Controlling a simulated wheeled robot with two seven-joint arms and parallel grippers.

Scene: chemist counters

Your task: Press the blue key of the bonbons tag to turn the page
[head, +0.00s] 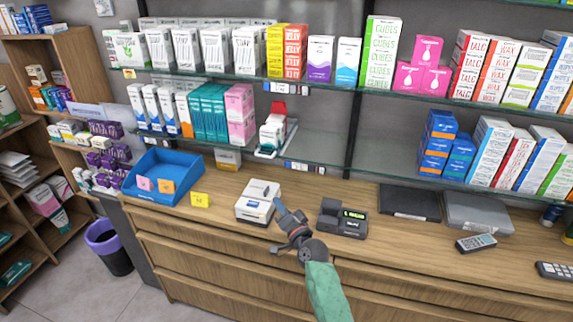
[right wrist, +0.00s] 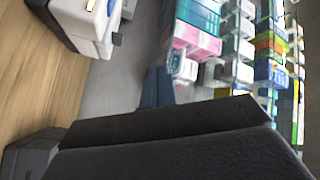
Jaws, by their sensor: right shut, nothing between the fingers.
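My right gripper (head: 280,206) is shut and empty, its fingers pointing up and away above the counter. It is beside the right edge of the white label printer in the head view. In the right wrist view the narrow dark fingertips (right wrist: 158,88) are together, with blurred shelves beyond. Small electronic shelf tags sit on the shelf edges: one on the upper edge (head: 281,88) and one on the lower edge (head: 303,166). Their text is too small to read, so I cannot tell which is the bonbons tag. My left gripper is out of view.
The white printer (head: 257,201) stands left of the gripper and a black display device (head: 343,218) right of it. A blue tray (head: 163,172) is farther left. Dark and grey flat cases (head: 410,202) lie at right.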

